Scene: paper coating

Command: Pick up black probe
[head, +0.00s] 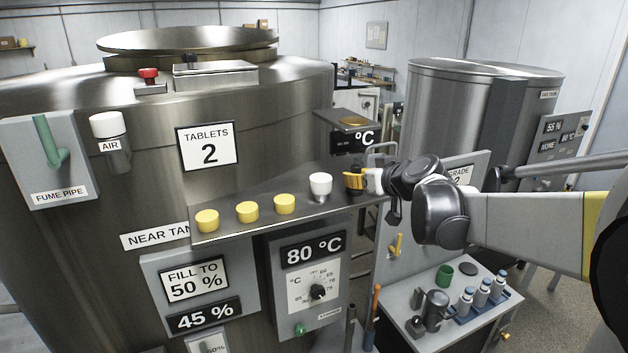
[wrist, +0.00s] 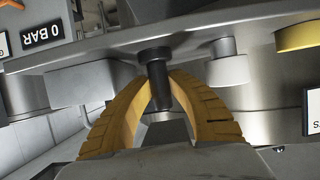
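The black probe (wrist: 155,85) shows in the wrist view as a dark shaft with a wider dark cap, at the grey shelf's edge. My gripper (wrist: 157,78) has its two yellow fingers on either side of the shaft, just by the cap, and the tips appear to press on it. In the head view my gripper (head: 356,182) is at the right end of the grey shelf (head: 265,210) on the large tank, and its fingers hide most of the probe. I cannot tell whether the probe is clear of the shelf.
A white knob (head: 320,186) stands close to the left of my gripper, with yellow knobs (head: 247,211) further along the shelf.

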